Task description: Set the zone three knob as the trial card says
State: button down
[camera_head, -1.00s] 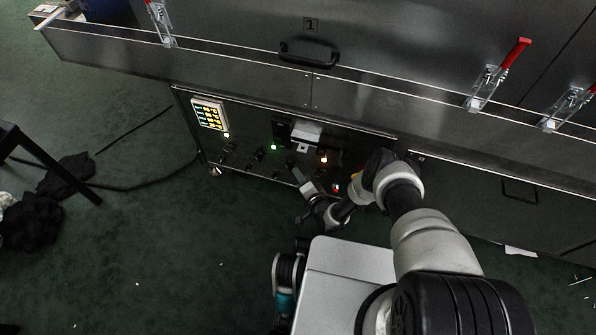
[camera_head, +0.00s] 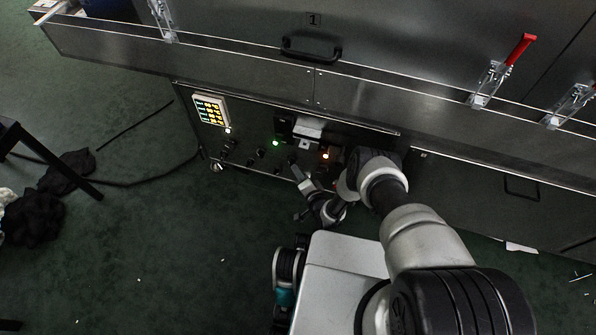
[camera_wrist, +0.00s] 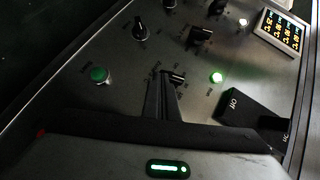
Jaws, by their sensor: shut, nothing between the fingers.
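A control panel carries several dark knobs. In the wrist view one knob (camera_wrist: 177,78) is right at the tips of my gripper (camera_wrist: 165,82); I cannot tell whether they touch. Other knobs show further up: one with a pointer (camera_wrist: 139,30) and a wide one (camera_wrist: 201,36). The fingers are together with nothing between them. In the head view my gripper (camera_head: 294,164) is at the panel's front, below a white block. The labels are too small to read, so I cannot tell which knob is zone three. No readable trial card shows.
A lit display (camera_wrist: 281,33) is at the panel's end. A green lamp (camera_wrist: 217,77), a green button (camera_wrist: 98,75) and a black box marked "Off" (camera_wrist: 248,106) are near the fingers. The steel ledge (camera_head: 240,65) overhangs the panel. A cable lies on the floor at left.

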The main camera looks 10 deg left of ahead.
jog(key=shift+w+a+r, duration=0.1)
jog(key=shift+w+r, duration=0.05)
jog(key=shift+r, duration=0.1)
jog(key=shift+r+p, duration=0.55)
jog(key=shift+r, duration=0.15)
